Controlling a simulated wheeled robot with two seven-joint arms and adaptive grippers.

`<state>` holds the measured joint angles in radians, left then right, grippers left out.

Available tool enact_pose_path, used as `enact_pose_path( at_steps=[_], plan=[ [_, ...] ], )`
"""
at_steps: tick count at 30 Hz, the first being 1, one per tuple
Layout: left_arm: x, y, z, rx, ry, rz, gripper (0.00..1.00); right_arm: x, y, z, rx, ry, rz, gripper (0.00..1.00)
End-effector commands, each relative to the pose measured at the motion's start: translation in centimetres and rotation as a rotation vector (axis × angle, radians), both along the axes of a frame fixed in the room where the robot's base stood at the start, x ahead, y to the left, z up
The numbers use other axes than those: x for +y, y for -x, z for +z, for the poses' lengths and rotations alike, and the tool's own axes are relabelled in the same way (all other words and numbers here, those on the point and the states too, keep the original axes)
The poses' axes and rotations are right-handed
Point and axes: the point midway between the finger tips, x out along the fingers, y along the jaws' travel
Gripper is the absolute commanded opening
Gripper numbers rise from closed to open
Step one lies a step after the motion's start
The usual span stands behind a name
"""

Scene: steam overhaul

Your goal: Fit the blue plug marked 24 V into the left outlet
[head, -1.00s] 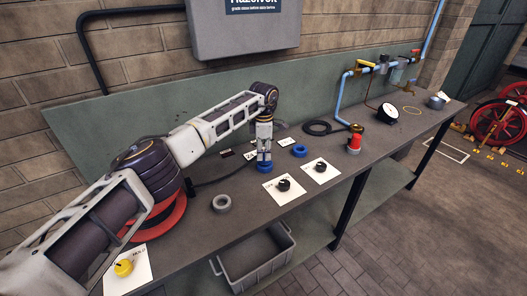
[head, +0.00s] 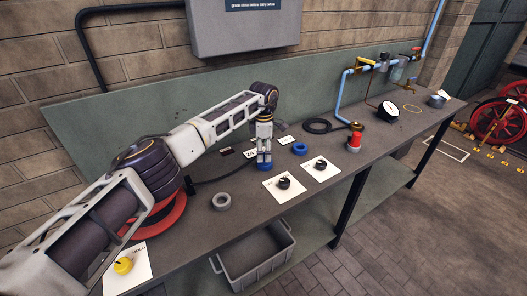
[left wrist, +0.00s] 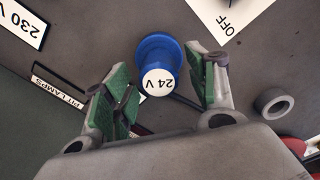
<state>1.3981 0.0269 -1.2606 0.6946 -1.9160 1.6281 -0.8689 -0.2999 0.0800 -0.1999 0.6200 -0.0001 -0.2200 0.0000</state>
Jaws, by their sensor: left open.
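The blue plug marked 24 V shows in the left wrist view (left wrist: 158,80), its white label facing the camera. A wider blue collar (left wrist: 157,45) lies around or under it; I cannot tell whether that is the outlet's rim or part of the plug. In the head view the blue part (head: 264,167) stands on the bench beneath my left gripper (head: 264,157). My left gripper's green-padded fingers (left wrist: 168,92) are open on either side of the plug, with gaps. A second blue ring (head: 299,149) lies to its right. My right gripper is not in view.
A grey ring (head: 221,202) lies in front left. Two black knobs on white cards (head: 284,184) (head: 320,166) are close at right. A red-topped item (head: 354,142) stands further right. A 230 V label (left wrist: 22,22) and a dark label strip (left wrist: 57,86) are near the plug.

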Motion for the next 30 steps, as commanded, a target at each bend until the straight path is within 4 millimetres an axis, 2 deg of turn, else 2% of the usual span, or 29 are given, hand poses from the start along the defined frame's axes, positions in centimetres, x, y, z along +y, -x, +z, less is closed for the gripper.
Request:
enact_pose_path(
  at_steps=[5, 11, 24, 30],
  plan=[
    [0.0, 0.0, 0.1, 0.000, 0.000, 0.000, 0.57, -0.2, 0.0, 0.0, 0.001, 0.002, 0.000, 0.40],
    [0.0, 0.0, 1.2, -0.001, 0.000, 0.000, 0.57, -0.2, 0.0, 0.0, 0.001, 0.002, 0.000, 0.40],
    [0.0, -0.1, 6.0, -0.002, 0.000, 0.000, 0.57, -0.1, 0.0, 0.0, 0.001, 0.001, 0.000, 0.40],
    [0.0, 0.0, 7.5, 0.000, 0.000, 0.000, 0.57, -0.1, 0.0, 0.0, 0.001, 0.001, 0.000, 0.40]
  ],
)
